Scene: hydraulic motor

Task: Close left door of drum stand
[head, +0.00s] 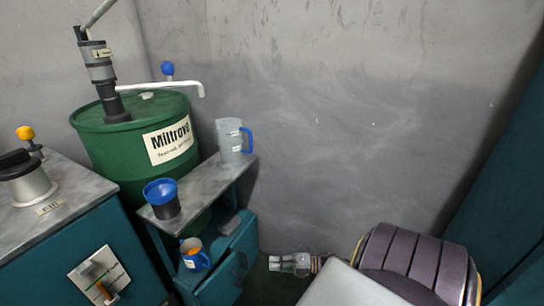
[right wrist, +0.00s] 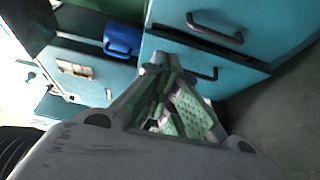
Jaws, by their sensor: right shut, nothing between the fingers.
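The teal drum stand (head: 245,215) stands under the green drum (head: 120,135) in the head view, with a grey shelf top. Low on its front a teal door panel (head: 215,285) with a dark handle (head: 240,266) juts out, apparently ajar. In the right wrist view two teal door panels (right wrist: 265,65) show, with dark handles (right wrist: 217,30). Which one is the left door I cannot tell. My right gripper (head: 275,263) is low, right of the stand. Its fingers (right wrist: 158,65) are together and empty, appearing in front of the panels; contact is unclear. My left gripper is out of view.
A clear jug (head: 230,143) and a dark cup with a blue rim (head: 161,198) stand on the shelf. An orange and blue mug (head: 193,254) sits lower at the stand. A teal cabinet (head: 80,255) is at left. Bare grey wall (head: 330,130) lies behind.

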